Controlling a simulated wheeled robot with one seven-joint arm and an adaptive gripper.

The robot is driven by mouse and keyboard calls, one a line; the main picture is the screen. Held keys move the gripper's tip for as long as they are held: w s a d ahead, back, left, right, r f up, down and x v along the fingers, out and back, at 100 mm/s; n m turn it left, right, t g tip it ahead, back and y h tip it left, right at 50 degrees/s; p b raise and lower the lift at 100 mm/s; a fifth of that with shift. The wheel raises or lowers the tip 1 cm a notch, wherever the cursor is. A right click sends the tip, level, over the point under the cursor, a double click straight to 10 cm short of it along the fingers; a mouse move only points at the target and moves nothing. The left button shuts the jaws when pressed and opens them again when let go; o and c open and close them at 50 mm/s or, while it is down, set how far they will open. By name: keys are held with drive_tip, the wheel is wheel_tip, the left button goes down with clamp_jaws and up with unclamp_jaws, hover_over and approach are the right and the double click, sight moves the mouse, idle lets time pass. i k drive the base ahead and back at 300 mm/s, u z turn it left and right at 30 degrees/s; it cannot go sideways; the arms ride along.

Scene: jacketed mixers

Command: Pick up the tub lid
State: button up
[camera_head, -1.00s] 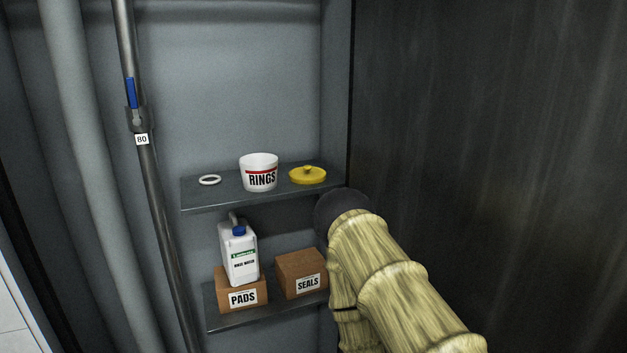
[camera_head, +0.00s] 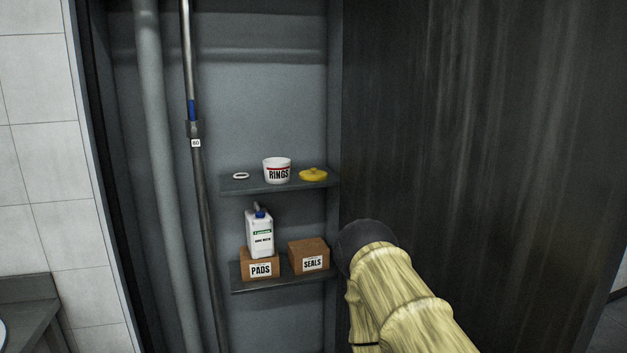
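The tub lid (camera_head: 313,175) is yellow and round with a small knob on top. It lies on the right part of the upper shelf, to the right of a white open tub (camera_head: 277,171) marked RINGS. A white ring (camera_head: 241,176) lies on the shelf to the left of the tub. My arm reaches up from the lower right, ending in view below and to the right of the lid and apart from it. My gripper's fingers do not show.
The upper shelf (camera_head: 262,189) sits in a grey recess. Below it, a white jug (camera_head: 259,235) stands on the PADS box (camera_head: 260,265), beside the SEALS box (camera_head: 309,255). A dark pole (camera_head: 200,190) and pipe (camera_head: 165,150) stand left. A dark panel (camera_head: 480,130) fills the right.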

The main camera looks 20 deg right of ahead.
sight(312, 174)
drive_tip(key=u, duration=0.75)
drive_tip(key=i, duration=1)
